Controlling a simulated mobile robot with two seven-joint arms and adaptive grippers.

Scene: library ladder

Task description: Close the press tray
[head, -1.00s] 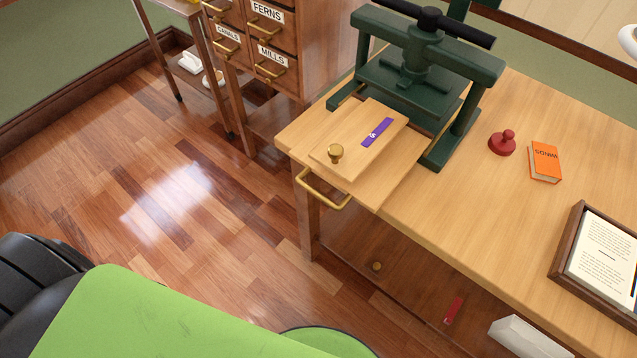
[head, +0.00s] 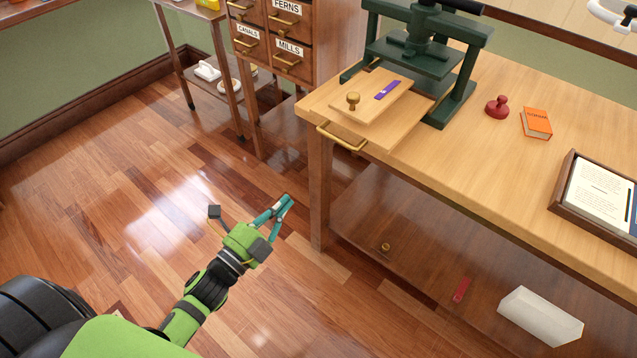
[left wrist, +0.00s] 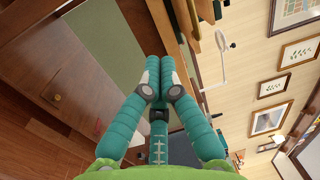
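The press tray (head: 398,132), a pale wooden board with a brass handle (head: 341,137) at its front, sticks out from the green book press (head: 448,92) to the table's left edge. A smaller wooden board (head: 360,112) with a brass knob (head: 353,101) and a purple label (head: 387,91) lies on it. My left gripper (head: 287,201) is in front of the table, left of its leg and below the handle, apart from the tray. In the left wrist view its teal fingertips (left wrist: 160,78) meet with nothing between them. My right gripper is out of view.
A red stamp (head: 497,107), an orange book (head: 537,123) and a framed tray of papers (head: 564,192) are on the table (head: 470,165). A drawer cabinet (head: 322,50) stands behind. A lower shelf (head: 420,262) holds small items. The floor at left is clear.

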